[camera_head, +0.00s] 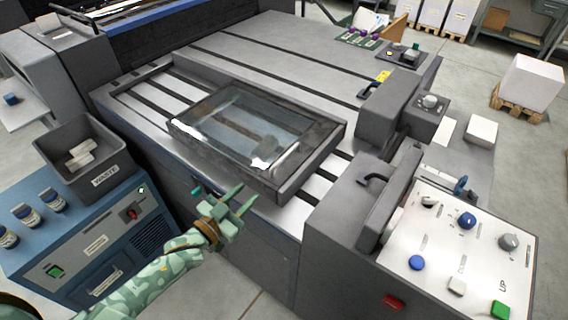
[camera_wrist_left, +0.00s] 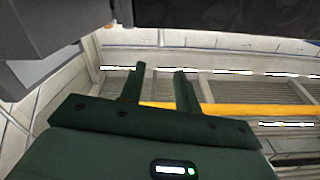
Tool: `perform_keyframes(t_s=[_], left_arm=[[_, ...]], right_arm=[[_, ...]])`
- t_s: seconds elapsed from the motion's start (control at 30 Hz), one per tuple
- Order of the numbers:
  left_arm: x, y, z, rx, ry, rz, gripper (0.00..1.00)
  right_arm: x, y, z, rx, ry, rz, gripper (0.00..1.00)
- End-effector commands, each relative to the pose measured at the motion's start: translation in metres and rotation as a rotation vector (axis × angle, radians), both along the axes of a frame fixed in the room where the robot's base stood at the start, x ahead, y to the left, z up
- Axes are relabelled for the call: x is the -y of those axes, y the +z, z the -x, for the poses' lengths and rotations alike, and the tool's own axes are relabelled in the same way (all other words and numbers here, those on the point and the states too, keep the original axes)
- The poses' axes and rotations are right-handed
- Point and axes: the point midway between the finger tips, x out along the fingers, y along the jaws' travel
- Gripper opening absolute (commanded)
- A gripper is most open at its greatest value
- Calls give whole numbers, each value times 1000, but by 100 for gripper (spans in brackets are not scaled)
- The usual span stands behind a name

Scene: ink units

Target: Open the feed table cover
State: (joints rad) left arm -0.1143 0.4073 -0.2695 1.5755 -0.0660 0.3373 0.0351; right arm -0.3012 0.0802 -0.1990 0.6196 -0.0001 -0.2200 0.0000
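The feed table cover (camera_head: 240,118) is a dark grey frame with a clear pane. It lies flat and closed over the slotted feed table (camera_head: 150,108). A pale bar-shaped handle (camera_head: 284,157) shows near its front right edge, with bright glare beside it. My left gripper (camera_head: 228,196), pale green, is in front of the cover's near side, apart from the handle. Its two fingers are spread with nothing between them. In the left wrist view the dark fingers (camera_wrist_left: 159,70) also stand apart and empty. My right gripper is in neither view.
A grey waste bin (camera_head: 125,165) stands on a blue cabinet (camera_head: 90,235) at the left, with several small bottles. A control panel (camera_head: 450,255) with knobs and buttons is at the right. Grey housings (camera_head: 385,105) stand right of the cover.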

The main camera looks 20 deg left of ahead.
Motion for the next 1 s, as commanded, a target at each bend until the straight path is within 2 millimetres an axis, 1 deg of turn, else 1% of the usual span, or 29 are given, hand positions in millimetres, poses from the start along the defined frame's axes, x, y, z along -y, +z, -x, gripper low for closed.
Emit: perform_keyframes(t_s=[0.03, 0.1, 0.3, 0.4, 0.5, 0.6, 0.7, 0.97, 1.0], left_arm=[[4, -1, -12, 4, 0, 2, 33], [11, -1, -29, 3, 0, 1, 33], [28, -3, -78, 0, 1, 0, 33], [36, -3, -97, -1, 1, 1, 33], [41, -3, -113, -2, 1, 0, 33], [45, -2, -123, -3, 1, 0, 33], [47, -2, -128, -3, 2, 0, 33], [47, -1, -129, -3, 2, -1, 33], [47, -1, -129, -3, 2, -1, 27]], right_arm=[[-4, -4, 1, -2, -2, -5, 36], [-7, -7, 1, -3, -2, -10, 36], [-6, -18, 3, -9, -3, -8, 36], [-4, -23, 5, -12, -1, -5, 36], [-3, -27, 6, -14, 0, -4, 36], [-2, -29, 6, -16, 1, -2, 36], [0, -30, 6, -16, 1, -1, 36], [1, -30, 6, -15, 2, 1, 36], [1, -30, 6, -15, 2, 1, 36]])
